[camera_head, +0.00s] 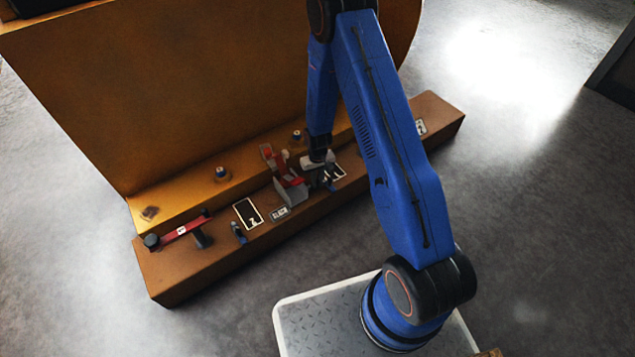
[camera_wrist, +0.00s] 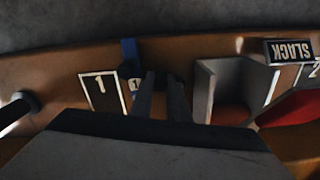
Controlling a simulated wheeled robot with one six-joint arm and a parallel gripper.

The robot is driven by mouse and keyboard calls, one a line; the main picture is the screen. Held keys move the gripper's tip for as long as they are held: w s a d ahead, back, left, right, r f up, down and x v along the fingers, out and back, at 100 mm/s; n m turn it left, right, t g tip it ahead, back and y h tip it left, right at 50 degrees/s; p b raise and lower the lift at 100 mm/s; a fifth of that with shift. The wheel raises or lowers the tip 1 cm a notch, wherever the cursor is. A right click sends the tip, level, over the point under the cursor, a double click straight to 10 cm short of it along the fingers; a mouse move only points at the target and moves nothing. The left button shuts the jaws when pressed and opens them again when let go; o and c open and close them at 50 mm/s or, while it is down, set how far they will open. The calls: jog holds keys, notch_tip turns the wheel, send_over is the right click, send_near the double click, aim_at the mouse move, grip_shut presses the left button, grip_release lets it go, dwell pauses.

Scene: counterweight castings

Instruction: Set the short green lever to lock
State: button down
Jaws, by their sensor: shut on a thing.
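No green lever shows clearly in either view. My gripper (camera_wrist: 161,95) is low over the brown ledge, its two grey fingers close together on a small dark piece (camera_wrist: 165,77). I cannot tell whether this is part of a lever. A short blue upright piece (camera_wrist: 130,55) stands just left of the fingers in the wrist view, with a plate marked 1 (camera_wrist: 98,93) beyond it. In the head view my gripper (camera_head: 325,177) is near the middle of the ledge, partly hidden by my arm.
The brown ledge (camera_head: 185,278) runs before a large ochre casting (camera_head: 200,90). A grey angled bracket (camera_head: 292,193) and a SLACK label (camera_wrist: 290,50) lie beside my gripper. A red lever (camera_head: 182,230) with a black end is at the ledge's left.

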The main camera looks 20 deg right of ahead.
aim_at(318, 180)
jog(key=shift+w, duration=0.1)
dwell(0.5)
jog(key=c, duration=1.7)
grip_release()
jog(key=shift+r, duration=0.15)
notch_tip(318, 180, up, 17)
jog(key=shift+r, duration=0.1)
